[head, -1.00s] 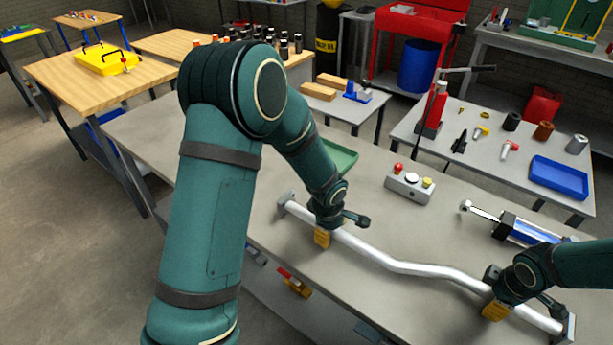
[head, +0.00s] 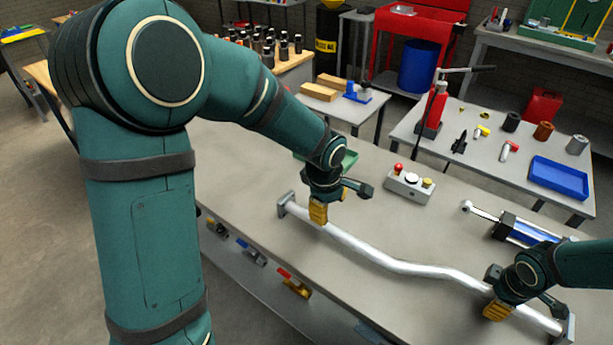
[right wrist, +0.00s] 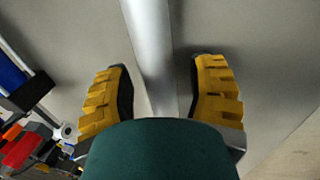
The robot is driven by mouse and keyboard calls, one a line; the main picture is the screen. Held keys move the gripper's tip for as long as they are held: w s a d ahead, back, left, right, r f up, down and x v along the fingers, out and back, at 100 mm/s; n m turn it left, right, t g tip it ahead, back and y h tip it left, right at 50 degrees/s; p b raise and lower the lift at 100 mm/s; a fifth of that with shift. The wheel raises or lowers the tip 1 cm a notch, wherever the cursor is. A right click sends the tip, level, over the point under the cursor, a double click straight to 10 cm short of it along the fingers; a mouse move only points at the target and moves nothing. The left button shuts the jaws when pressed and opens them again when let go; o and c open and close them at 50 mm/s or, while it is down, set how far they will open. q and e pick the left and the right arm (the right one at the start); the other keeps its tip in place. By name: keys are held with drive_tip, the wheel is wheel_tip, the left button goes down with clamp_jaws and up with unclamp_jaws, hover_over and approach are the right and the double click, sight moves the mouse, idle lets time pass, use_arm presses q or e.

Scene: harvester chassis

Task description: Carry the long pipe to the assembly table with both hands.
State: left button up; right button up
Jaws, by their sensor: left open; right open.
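The long pipe (head: 400,266) is silver, with a bend in its middle and a flange at each end. It lies on the grey table (head: 250,160) in the head view. My left gripper (head: 318,212) is open, just above the pipe near its left flange. My right gripper (head: 494,308) is open at the pipe near its right end. In the right wrist view the pipe (right wrist: 150,50) runs between the two spread yellow fingers of my right gripper (right wrist: 162,95), with a gap on each side.
A button box (head: 410,184) and a blue-and-silver cylinder (head: 515,228) lie on the same table behind the pipe. A side table with a blue tray (head: 558,177) stands at the back right.

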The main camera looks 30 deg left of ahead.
drive_tip(key=v, duration=1.1)
drive_tip(key=shift+r, duration=0.25)
